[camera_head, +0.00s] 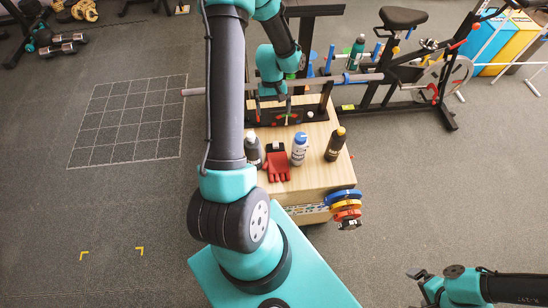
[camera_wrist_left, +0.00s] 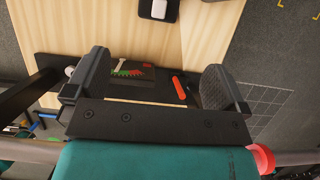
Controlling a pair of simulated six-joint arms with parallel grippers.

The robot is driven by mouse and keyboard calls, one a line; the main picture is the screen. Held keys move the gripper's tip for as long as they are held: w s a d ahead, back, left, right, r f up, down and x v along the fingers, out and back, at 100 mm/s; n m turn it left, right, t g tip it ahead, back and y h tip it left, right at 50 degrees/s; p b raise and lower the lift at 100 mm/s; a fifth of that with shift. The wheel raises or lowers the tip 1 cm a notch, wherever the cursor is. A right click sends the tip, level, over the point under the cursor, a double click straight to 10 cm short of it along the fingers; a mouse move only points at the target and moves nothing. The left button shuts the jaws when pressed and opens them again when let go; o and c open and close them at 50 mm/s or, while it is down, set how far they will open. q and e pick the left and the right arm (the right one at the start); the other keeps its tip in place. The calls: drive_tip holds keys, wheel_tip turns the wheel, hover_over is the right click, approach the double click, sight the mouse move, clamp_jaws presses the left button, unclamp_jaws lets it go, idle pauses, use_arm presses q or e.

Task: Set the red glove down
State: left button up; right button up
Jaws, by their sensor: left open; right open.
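The red glove (camera_head: 277,168) lies palm-side or back-side up, I cannot tell which, on the wooden box top, its dark cuff with a white patch towards the far side. My left gripper (camera_head: 273,106) is open and empty over the far part of the box, beyond the glove and apart from it. The left wrist view shows its two fingers (camera_wrist_left: 155,85) spread, with nothing held between them. A dark piece with a white patch at that view's top edge looks like the glove's cuff (camera_wrist_left: 147,14). My right gripper (camera_head: 418,276) is at the lower right, open, away from the box.
A black bottle (camera_head: 253,152), a white bottle with a blue cap (camera_head: 299,150) and a dark bottle (camera_head: 335,145) stand around the glove. A dark tray (camera_head: 309,115) and a bar (camera_head: 330,80) lie beyond. Coloured weight plates (camera_head: 344,204) hang at the box's near right corner.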

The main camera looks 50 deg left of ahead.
sight(275, 143)
use_arm(q)
drive_tip(key=x, duration=1.2)
drive_tip(key=shift+f, duration=0.1)
drive_tip(key=shift+x, duration=2.6)
drive_tip(key=shift+a, duration=0.15)
drive_tip(key=c, duration=0.8)
drive_tip(key=shift+o, duration=0.2)
wheel_tip(275, 143, up, 28)
